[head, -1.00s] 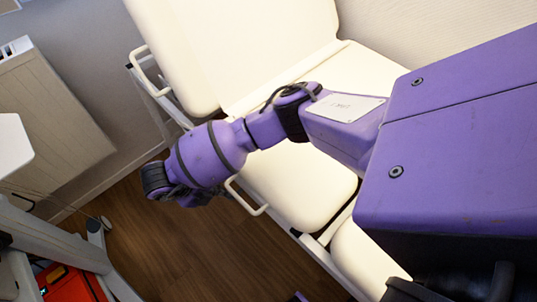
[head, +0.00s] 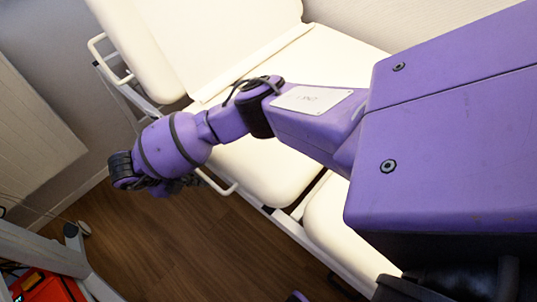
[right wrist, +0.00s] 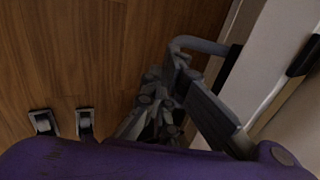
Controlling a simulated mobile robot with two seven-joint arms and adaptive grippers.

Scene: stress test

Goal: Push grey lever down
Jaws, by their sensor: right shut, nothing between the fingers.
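My right gripper (head: 178,186) hangs at the end of the purple arm, beside the white rail of the bed and over the wooden floor. Its dark fingers are small and partly hidden behind the wrist in the head view. In the right wrist view the gripper (right wrist: 150,112) is dark, shut and empty. A bent grey bar (right wrist: 205,46) shows close beside it there, next to the bed frame; I cannot tell whether this is the grey lever or a rail. No contact with it is clear. My left gripper is out of view.
The cream padded bed (head: 270,165) lies behind and under my right arm, with a white side rail (head: 222,186). A grey-white stand (head: 40,250) and a red box (head: 45,288) are at lower left. Wooden floor (head: 200,250) is open between them.

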